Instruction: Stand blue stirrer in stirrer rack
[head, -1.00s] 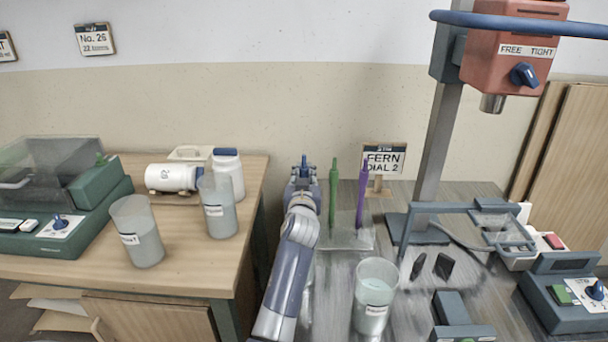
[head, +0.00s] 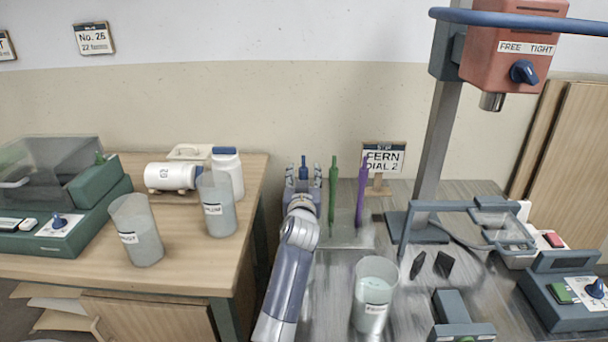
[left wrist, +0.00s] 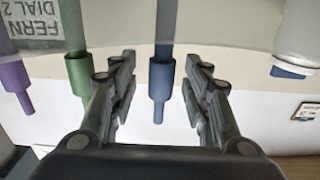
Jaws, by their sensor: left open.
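The blue stirrer (head: 303,160) stands upright, its top showing between the fingers of my left gripper (head: 303,172). In the left wrist view the blue stirrer (left wrist: 161,80) hangs between the two fingers of the open gripper (left wrist: 162,88), with a gap on each side. A green stirrer (head: 333,190) and a purple stirrer (head: 361,190) stand upright to its right. The stirrer rack (head: 350,238) shows as a pale, clear piece under them; my arm hides the blue stirrer's lower part and its seat. My right gripper is not in view.
A labelled beaker (head: 375,295) stands in front of the rack. Two small dark upright pieces (head: 443,264) and a mixer stand (head: 430,150) are to the right. A sign (head: 383,157) stands behind. Two cups, one here (head: 136,230), are on the left table.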

